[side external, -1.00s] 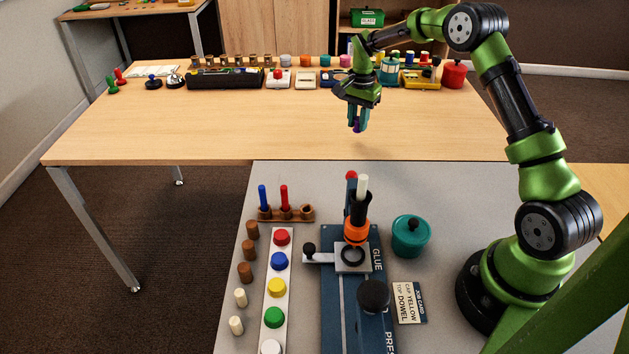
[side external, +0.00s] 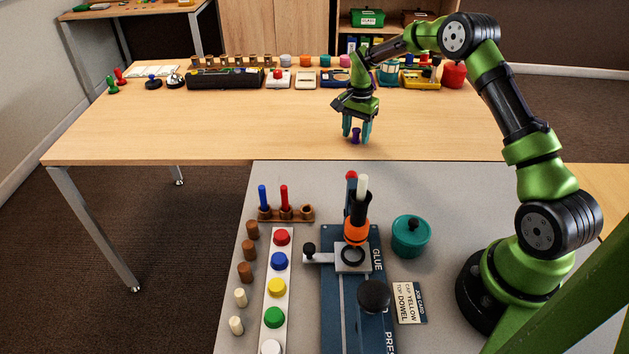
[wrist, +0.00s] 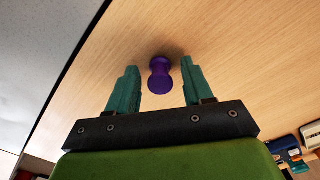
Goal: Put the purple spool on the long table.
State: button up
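The purple spool (side external: 356,135) stands on the long table (side external: 230,120), near its front edge. It also shows in the wrist view (wrist: 160,75), upright on the wood, with a gap on each side between it and the teal fingers. My gripper (side external: 357,134) is open around the spool, low over the table, with its fingers apart. In the wrist view my gripper (wrist: 157,88) has the spool between and slightly beyond its fingertips, touching neither finger.
A row of items, including a black tray (side external: 225,78) and a red pot (side external: 453,74), lines the back of the long table. The table's left and middle are clear. The grey bench (side external: 450,200) in front carries a blue press (side external: 340,300) and a teal pot (side external: 411,237).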

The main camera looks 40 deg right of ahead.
aim_at(356, 130)
jog(key=shift+r, duration=0.15)
jog(key=s+a+r+n+t, duration=0.1)
jog(key=a+r, duration=0.1)
jog(key=r, duration=0.7)
jog(key=s+a+r+n, duration=0.1)
jog(key=a+r, duration=0.2)
jog(key=r, duration=0.6)
jog(key=s+a+r+n+t, duration=0.2)
jog(key=s+a+r+n, duration=0.2)
jog(key=s+a+r, duration=0.35)
jog(key=s+a+f+n+t+y, duration=0.1)
jog(key=s+a+n+t, duration=0.1)
jog(key=s, duration=0.6)
jog(key=s+a+f+n+t+y, duration=0.1)
jog(key=s+a+n+t, duration=0.1)
jog(key=s+a, duration=0.4)
jog(key=s+n, duration=0.1)
jog(key=s, duration=0.2)
jog(key=shift+s+a+n, duration=0.25)
jog(key=shift+a+n, duration=0.15)
jog(key=shift+o, duration=0.3)
